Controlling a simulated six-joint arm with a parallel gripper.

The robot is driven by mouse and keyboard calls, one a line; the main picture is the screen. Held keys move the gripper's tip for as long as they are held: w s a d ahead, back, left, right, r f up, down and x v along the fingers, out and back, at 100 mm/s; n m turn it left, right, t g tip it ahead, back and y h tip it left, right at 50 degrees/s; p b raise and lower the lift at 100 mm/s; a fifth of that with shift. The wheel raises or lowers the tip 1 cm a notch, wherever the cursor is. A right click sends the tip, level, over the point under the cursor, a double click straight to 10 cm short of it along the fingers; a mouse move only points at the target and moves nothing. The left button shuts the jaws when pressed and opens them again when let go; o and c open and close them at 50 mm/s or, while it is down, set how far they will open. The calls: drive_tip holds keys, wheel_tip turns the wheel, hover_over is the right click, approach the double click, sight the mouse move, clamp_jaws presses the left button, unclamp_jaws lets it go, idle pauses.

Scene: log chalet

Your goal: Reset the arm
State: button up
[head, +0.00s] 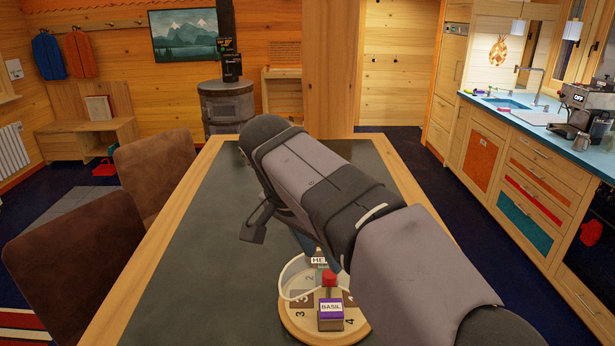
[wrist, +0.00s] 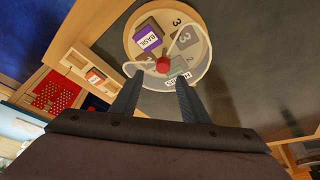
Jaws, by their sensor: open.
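My arm reaches over the dark-topped table (head: 190,255) in the head view, and its own links hide the gripper there. In the wrist view the two dark fingers of my gripper (wrist: 158,82) are apart with nothing held between them. Beyond the fingertips is a round wooden board (wrist: 133,38) with numbered sections, also in the head view (head: 296,318). A block with a purple BASIL label (wrist: 146,40) stands on it, also in the head view (head: 331,308). A red knob (wrist: 163,65) shows near the fingertips. A second label is partly hidden in the head view.
Two brown chairs (head: 75,265) stand at the table's left side. A kitchen counter (head: 540,130) with sink and coffee machine (head: 588,105) runs along the right. A stove (head: 228,105) stands beyond the far end. The left part of the tabletop is clear.

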drive_tip(key=s+d+f+n+g+p, duration=0.1)
drive_tip(key=s+d+f+n+p, duration=0.1)
drive_tip(key=s+d+p, duration=0.1)
drive_tip(key=s+d+f+n+g+p, duration=0.2)
drive_tip(key=s+d+f+p, duration=0.1)
drive_tip(key=s+d, duration=0.1)
drive_tip(key=s+d+f+n+g+p, duration=0.1)
drive_tip(key=s+d+f+n+p, duration=0.2)
drive_tip(key=s, duration=0.2)
drive_tip(key=shift+s+d+g+h, duration=0.15)
drive_tip(key=shift+d+g+h, duration=0.15)
drive_tip(key=shift+d+h, duration=0.1)
drive_tip(key=s+f+y+p, duration=0.1)
drive_tip(key=s+n+y+p, duration=0.1)
drive_tip(key=s+f+y+p, duration=0.1)
drive_tip(key=p, duration=0.1)
drive_tip(key=shift+s+d+f+n+t, duration=0.15)
drive_tip(key=shift+s+f+n+t, duration=0.15)
drive_tip(key=shift+s+f+t, duration=0.1)
drive_tip(key=shift+s+d+f+t+y+p, duration=0.1)
drive_tip(key=shift+s+f+t+y+p, duration=0.3)
drive_tip(key=shift+s+f+y+p, duration=0.25)
